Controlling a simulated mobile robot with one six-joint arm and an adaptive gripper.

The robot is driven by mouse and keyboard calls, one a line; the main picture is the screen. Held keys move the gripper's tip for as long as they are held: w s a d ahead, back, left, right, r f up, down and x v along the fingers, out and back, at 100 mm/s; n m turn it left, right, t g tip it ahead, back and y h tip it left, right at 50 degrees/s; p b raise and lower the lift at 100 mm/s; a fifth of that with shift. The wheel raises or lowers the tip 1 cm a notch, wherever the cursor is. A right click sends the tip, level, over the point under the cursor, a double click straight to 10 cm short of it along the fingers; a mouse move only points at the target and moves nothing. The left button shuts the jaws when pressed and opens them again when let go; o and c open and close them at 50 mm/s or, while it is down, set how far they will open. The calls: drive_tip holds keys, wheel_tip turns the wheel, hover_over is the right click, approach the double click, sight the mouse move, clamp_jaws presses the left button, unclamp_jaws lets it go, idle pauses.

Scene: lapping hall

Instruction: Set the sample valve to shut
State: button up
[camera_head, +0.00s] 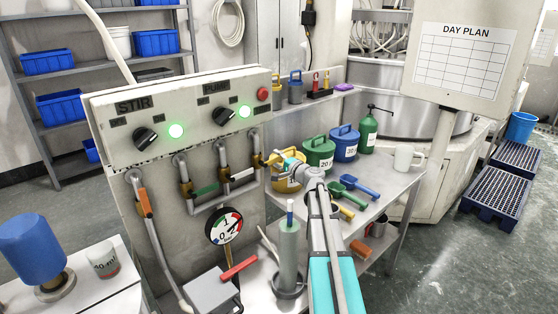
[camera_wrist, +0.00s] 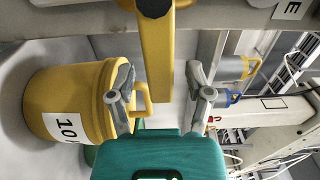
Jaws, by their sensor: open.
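A yellow valve lever (camera_wrist: 157,50) comes down from the top of the wrist view. In the head view it is mostly hidden by my gripper (camera_head: 277,159), at the right end of the pipework. No label shows which valve is the sample valve. In the wrist view my gripper (camera_wrist: 161,80) is open, with one finger on each side of the lever and a gap on both sides. Other levers are orange (camera_head: 146,203), green (camera_head: 206,190) and white (camera_head: 243,174), on the pipes of the control panel (camera_head: 180,85).
Yellow (camera_wrist: 75,90), green (camera_head: 318,155) and blue (camera_head: 344,145) lidded pots stand behind my gripper. A green bottle (camera_head: 368,132), white mug (camera_head: 404,158) and scoops share the bench. A pressure gauge (camera_head: 224,226) and grey cylinder (camera_head: 289,250) stand below left.

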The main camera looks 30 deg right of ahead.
drive_tip(key=shift+s, duration=0.15)
drive_tip(key=v, duration=1.1)
drive_tip(key=shift+s, duration=0.35)
drive_tip(key=shift+d, duration=0.2)
